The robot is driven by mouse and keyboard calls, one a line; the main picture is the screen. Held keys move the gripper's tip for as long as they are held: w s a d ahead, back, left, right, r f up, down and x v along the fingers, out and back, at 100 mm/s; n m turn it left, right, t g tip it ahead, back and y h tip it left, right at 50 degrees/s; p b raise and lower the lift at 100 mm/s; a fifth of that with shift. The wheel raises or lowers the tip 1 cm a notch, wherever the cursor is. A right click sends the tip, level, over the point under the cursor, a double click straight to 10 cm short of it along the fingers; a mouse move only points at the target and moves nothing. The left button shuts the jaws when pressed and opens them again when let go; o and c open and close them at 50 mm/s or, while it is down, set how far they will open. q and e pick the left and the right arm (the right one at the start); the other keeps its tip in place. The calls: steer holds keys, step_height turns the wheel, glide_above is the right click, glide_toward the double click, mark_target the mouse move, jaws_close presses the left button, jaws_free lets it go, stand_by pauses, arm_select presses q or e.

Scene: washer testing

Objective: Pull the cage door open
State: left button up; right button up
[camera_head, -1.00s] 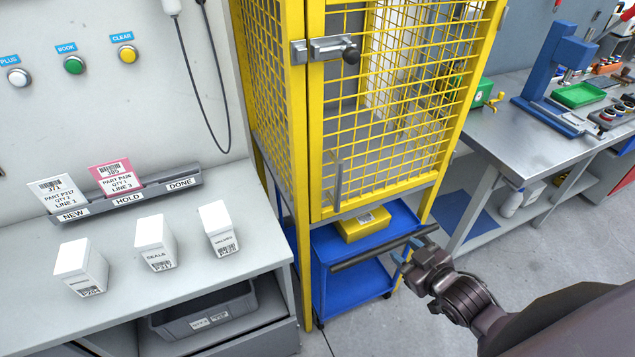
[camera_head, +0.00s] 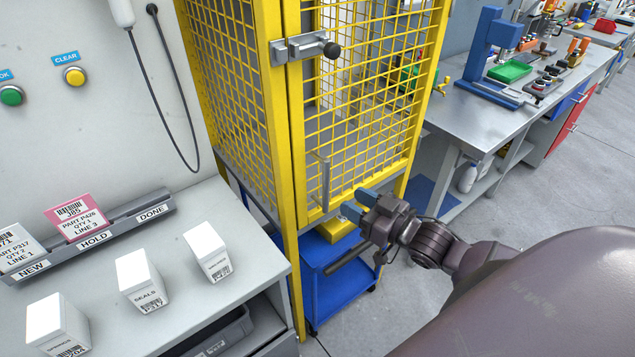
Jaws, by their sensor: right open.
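The yellow mesh cage door (camera_head: 362,110) stands in the middle of the view and looks shut. A grey latch with a black knob (camera_head: 331,50) sits high on its left edge. A grey vertical bar handle (camera_head: 324,180) is on the lower left of the door. My right gripper (camera_head: 353,213) is open and empty, just right of and below the handle, apart from it as far as I can see. Its fingers point left toward the handle. My left gripper is not in view.
A blue cart (camera_head: 330,288) with a yellow box (camera_head: 336,228) is under the cage, partly behind my right gripper. A grey bench (camera_head: 205,290) with white boxes is at left. A metal workbench (camera_head: 470,115) stands at right. Grey floor (camera_head: 540,195) is clear at right.

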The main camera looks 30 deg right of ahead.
mark_target(319, 183)
steer(key=x, duration=1)
steer(key=shift+s+a, duration=0.1)
steer(key=shift+a, duration=0.05)
jaws_close()
